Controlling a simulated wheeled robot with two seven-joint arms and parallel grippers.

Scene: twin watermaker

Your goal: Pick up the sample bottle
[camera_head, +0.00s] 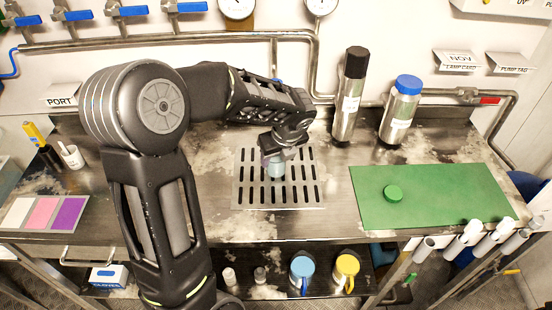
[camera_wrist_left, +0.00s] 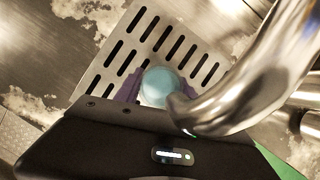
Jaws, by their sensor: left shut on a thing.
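The sample bottle (camera_head: 276,168) is a small, pale blue, see-through vessel over the slotted metal drain grate (camera_head: 241,190) in the head view. In the left wrist view the bottle (camera_wrist_left: 160,86) shows from above as a round, light blue shape between two purple fingers. My left gripper (camera_head: 275,163) is shut on the bottle, pointing down at it. I cannot tell whether the bottle's base touches the grate. My right gripper is not in view.
A curved metal pipe (camera_wrist_left: 240,95) passes close beside my left gripper in the wrist view. Two tall metal cylinders, one black-topped (camera_head: 350,95) and one blue-capped (camera_head: 401,110), stand behind to the right. A white cup (camera_head: 72,156) and colour card (camera_head: 43,213) are at left.

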